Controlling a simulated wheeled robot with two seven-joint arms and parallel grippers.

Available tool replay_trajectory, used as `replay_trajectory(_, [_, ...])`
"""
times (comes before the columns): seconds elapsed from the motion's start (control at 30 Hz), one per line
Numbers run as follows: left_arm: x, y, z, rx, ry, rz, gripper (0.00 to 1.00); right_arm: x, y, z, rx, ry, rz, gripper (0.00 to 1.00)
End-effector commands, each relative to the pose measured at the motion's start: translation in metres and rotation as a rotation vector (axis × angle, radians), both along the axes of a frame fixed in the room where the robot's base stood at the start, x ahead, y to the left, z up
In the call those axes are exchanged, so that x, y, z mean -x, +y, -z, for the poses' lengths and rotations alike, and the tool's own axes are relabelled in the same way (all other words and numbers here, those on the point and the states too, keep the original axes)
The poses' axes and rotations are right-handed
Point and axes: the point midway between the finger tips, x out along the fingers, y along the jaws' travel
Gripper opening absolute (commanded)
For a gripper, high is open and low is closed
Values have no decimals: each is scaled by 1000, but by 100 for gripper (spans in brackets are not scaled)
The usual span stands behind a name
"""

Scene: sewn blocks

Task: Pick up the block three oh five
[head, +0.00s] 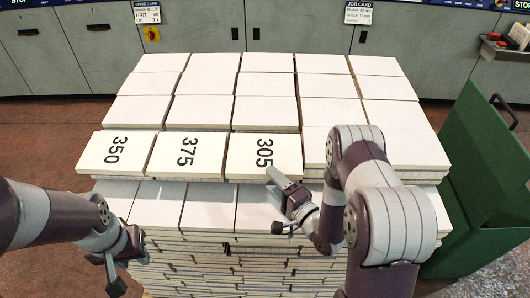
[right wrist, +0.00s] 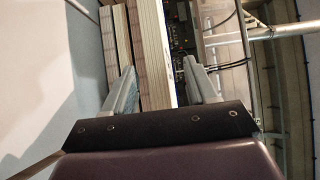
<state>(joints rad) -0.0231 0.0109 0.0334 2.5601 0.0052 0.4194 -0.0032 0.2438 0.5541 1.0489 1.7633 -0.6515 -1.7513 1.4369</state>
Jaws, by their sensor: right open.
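The block marked 305 (head: 264,155) is a pale, flat block with black digits. It lies in the front row of the upper layer in the head view, to the right of the 375 block (head: 187,154) and the 350 block (head: 115,152). My right gripper (head: 283,203) is at its front right corner, with one finger overlapping that corner in the picture. In the right wrist view the gripper (right wrist: 158,90) is open, with a pale block edge (right wrist: 153,45) between its fingers; contact is unclear. My left gripper (head: 128,267) is low at the front left, apart from the numbered blocks.
More blank blocks (head: 265,82) fill the rows behind, and stacked layers (head: 200,250) lie below. A green bin (head: 485,165) stands at the right, close to the stack. Grey cabinets (head: 215,28) with job cards line the back.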

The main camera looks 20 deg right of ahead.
Motion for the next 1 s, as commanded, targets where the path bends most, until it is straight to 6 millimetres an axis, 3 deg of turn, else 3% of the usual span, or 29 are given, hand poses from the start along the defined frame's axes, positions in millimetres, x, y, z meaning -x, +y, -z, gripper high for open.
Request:
replay_trajectory(0.2, [0, 0, -12, 0, 0, 0, 36, -32, 15, 2, 1, 0, -2, 57])
replay_trajectory(0.43, [0, 0, -11, 0, 0, 0, 36, -35, 16, 4, 1, 0, 0, 57])
replay_trajectory(0.47, [0, 0, -11, 0, 0, 0, 36, -35, 16, 4, 1, 0, 0, 50])
replay_trajectory(0.6, [0, 0, -11, 0, 0, 0, 36, -35, 15, 4, 1, 0, 0, 5])
replay_trajectory(0.63, [0, 0, -11, 0, 0, 0, 36, -35, 15, 4, 1, 0, 0, 0])
replay_trajectory(1.0, [0, 0, -11, 0, 0, 0, 36, -36, 15, -2, 3, -4, 0, 0])
